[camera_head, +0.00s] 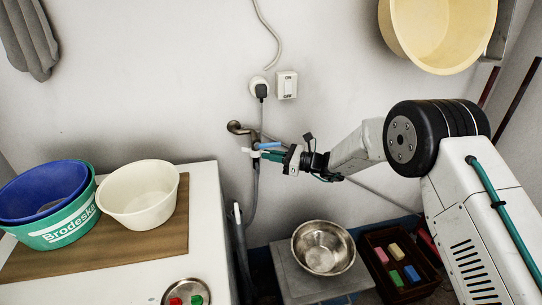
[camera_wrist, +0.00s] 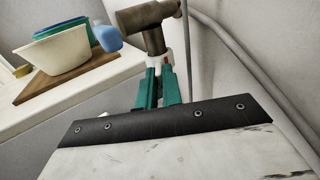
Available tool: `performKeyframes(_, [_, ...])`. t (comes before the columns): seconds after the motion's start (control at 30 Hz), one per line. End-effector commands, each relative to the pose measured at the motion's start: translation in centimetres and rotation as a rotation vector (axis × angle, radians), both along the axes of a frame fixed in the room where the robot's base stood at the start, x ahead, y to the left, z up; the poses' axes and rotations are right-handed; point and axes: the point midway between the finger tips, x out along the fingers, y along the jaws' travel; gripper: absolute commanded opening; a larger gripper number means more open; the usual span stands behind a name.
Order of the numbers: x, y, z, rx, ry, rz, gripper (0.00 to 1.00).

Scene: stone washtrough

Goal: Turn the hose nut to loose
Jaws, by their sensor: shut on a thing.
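A brownish metal tap (camera_head: 238,128) comes out of the wall, with a blue lever (camera_head: 268,145) beside it. In the wrist view the tap (camera_wrist: 150,22) fills the top middle and the blue lever (camera_wrist: 107,38) is to its left. My gripper (camera_head: 272,155) reaches in from the right, just below the lever. Its green fingers (camera_wrist: 161,75) are shut on the hose nut (camera_wrist: 166,57) under the tap. Only a little white and red of the nut shows; the fingers hide the rest. I cannot tell how far the nut is turned.
A grey hose (camera_head: 253,195) hangs below the tap. A washing machine top at left bears a cream bowl (camera_head: 138,192) and blue and green basins (camera_head: 45,200). Below are a steel bowl (camera_head: 323,247) and a crate (camera_head: 378,240) with coloured blocks. A switch (camera_head: 287,85) is on the wall.

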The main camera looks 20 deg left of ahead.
Motion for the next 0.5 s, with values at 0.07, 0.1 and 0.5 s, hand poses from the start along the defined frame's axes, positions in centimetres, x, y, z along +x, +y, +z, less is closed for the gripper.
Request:
performKeyframes(0.07, [-0.09,0.00,-0.03,-0.001,0.000,-0.007,0.00])
performKeyframes(0.1, [-0.14,-0.02,-0.05,-0.002,0.000,-0.014,0.00])
performKeyframes(0.5, [-0.98,-0.01,0.01,-0.002,0.002,-0.157,0.00])
